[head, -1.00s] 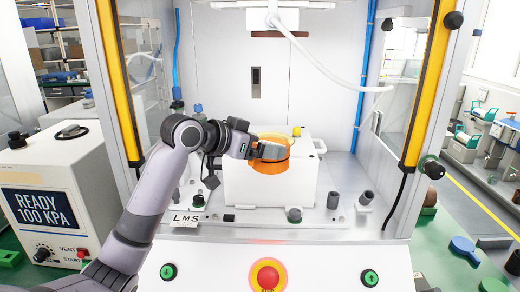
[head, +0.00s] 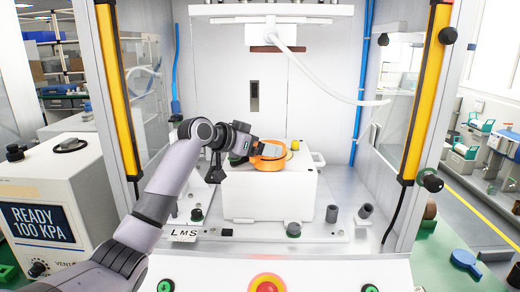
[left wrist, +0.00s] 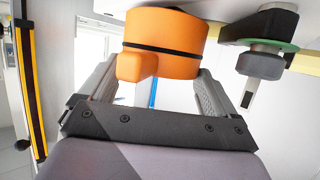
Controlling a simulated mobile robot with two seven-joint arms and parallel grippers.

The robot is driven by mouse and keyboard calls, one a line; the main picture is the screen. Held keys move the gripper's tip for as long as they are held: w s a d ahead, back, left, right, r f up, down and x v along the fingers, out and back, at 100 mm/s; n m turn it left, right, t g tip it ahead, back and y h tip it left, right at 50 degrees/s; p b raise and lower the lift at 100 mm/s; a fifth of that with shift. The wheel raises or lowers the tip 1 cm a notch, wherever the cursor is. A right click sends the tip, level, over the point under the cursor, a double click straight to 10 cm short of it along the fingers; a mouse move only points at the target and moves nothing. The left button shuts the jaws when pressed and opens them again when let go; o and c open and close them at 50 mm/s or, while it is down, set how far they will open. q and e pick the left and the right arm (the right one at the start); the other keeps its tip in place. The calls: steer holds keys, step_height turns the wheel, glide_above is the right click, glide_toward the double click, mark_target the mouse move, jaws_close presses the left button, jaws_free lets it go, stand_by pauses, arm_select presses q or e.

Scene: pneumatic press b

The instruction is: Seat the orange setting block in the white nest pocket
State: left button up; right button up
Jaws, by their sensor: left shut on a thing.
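The orange setting block (head: 270,163) is a round orange body with a dark band. It shows large at the top of the left wrist view (left wrist: 163,36), with a smaller orange lug pointing back between the fingers. My left gripper (head: 268,150) is shut on it from the left, at the top of the white box-shaped nest (head: 268,196). The block overlaps the nest's front top edge in the head view. I cannot tell whether it touches the nest. The pocket itself is hidden. My right gripper is not in view.
A press head with a white hose (head: 330,85) hangs above. Yellow guard posts (head: 423,95) stand on both sides. Dark pegs (head: 332,213) stand on the base plate. A small yellow piece (head: 295,145) sits on the nest's top. A white READY console (head: 45,215) stands left.

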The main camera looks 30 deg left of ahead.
arm_select(q)
steer(key=w+a, duration=0.5)
steer(key=w, duration=0.3)
stand_by(0.4)
steer(key=shift+w+f+b, duration=0.1)
steer(key=shift+f+b, duration=0.45)
steer(key=shift+f, duration=0.3)
stand_by(0.4)
steer(key=shift+r, duration=0.2)
steer(key=shift+r+p, duration=0.55)
steer(key=shift+r, duration=0.1)
steer(key=shift+f+b, duration=0.65)
steer(key=shift+f, duration=0.35)
steer(key=shift+r, duration=0.15)
